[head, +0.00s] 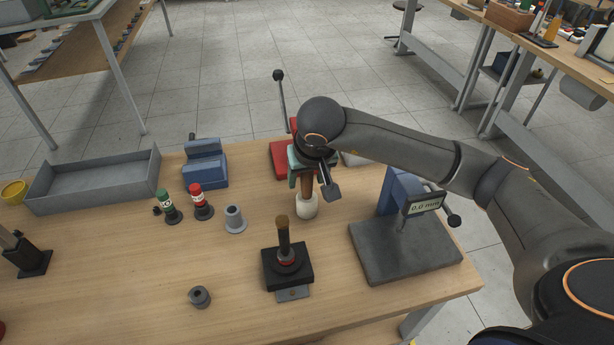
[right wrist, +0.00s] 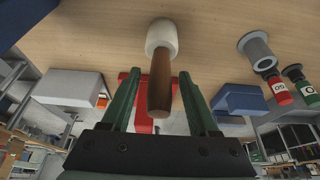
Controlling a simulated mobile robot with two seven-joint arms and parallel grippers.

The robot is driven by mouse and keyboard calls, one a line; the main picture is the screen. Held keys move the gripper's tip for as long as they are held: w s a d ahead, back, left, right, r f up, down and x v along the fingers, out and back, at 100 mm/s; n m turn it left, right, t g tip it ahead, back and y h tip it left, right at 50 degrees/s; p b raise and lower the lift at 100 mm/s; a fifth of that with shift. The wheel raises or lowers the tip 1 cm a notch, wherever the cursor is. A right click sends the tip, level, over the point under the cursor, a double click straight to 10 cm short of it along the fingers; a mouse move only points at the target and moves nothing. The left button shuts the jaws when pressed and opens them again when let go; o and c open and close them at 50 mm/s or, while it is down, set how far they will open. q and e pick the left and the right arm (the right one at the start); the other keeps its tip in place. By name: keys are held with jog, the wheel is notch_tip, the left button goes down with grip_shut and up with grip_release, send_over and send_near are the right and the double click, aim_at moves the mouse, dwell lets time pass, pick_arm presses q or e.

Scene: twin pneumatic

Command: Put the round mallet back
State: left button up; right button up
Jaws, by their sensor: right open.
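The mallet stands head down on the wooden table, its pale round head (head: 307,206) at the bottom and its brown handle (head: 306,187) pointing up. In the right wrist view the pale head (right wrist: 161,38) rests on the table and the brown handle (right wrist: 160,85) points toward me. My right gripper (head: 306,172) is above the mallet, with its green fingers open on either side of the handle. In the right wrist view a gap shows between the handle and each finger. My left gripper is not in view.
A black holder (head: 270,275) with an upright brown-topped rod stands in front of the mallet. A gauge stand (head: 405,260) is at right, a red-based press (head: 281,168) behind. A grey tray (head: 95,187), blue block (head: 205,170), bottles (head: 200,205) and grey bushing (head: 235,222) are left.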

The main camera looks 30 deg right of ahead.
jog(key=shift+r, duration=0.3)
jog(key=v, duration=1.1)
jog(key=shift+s+r, duration=0.2)
jog(key=shift+r, duration=0.15)
